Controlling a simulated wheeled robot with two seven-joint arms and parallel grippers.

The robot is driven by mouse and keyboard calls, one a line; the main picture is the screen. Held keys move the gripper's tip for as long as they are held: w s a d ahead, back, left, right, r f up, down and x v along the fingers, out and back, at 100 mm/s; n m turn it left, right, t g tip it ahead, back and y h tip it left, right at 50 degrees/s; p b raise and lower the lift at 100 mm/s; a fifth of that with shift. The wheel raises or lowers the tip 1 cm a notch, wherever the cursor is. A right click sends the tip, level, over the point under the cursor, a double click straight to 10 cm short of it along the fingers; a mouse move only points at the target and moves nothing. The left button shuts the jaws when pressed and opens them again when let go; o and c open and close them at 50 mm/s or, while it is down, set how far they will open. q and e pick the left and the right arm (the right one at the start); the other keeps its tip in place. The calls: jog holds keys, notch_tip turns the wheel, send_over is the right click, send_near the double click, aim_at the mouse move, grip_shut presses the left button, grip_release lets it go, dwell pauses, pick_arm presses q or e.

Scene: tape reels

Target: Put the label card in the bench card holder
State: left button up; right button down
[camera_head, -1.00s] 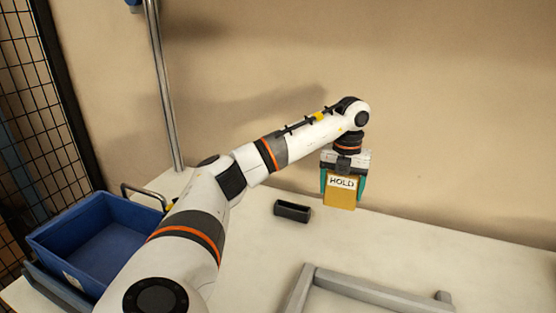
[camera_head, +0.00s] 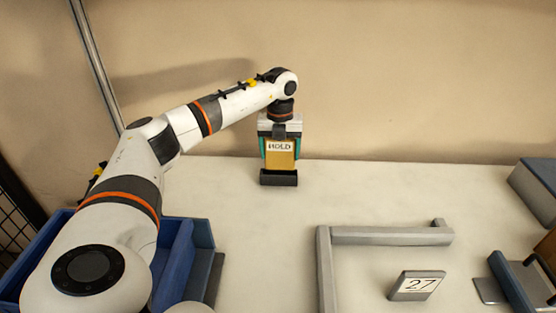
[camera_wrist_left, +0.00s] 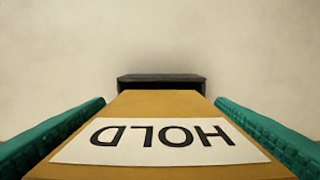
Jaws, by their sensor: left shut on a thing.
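The label card (camera_head: 281,158) is an orange-yellow plate with a white strip reading HOLD. My left gripper (camera_head: 280,152) is shut on it, with teal fingers at its two side edges. The card hangs upright at the bench card holder (camera_head: 279,179), a small dark open-topped block near the back of the bench. The card's lower edge meets the holder's top and is hidden there; I cannot tell how deep it sits. In the left wrist view, the card (camera_wrist_left: 165,106) points at the dark holder (camera_wrist_left: 161,78), roughly centred on it. My right gripper is not in view.
A grey frame (camera_head: 390,236) lies on the pale bench, with a tilted plate marked 27 (camera_head: 416,285) beside it. A blue bin (camera_head: 173,262) is at lower left, partly behind my arm. A grey block (camera_head: 538,188) is at far right. The bench around the holder is clear.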

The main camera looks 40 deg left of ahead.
aim_at(279, 170)
pick_arm(q)
jog(key=shift+s+f, duration=0.1)
jog(key=shift+f, duration=2.2)
jog(key=o, duration=1)
jog(key=shift+a, duration=0.1)
jog(key=shift+r, duration=0.1)
notch_tip(279, 170, up, 12)
jog(key=shift+r+b, duration=0.15)
jog(key=shift+b, duration=0.3)
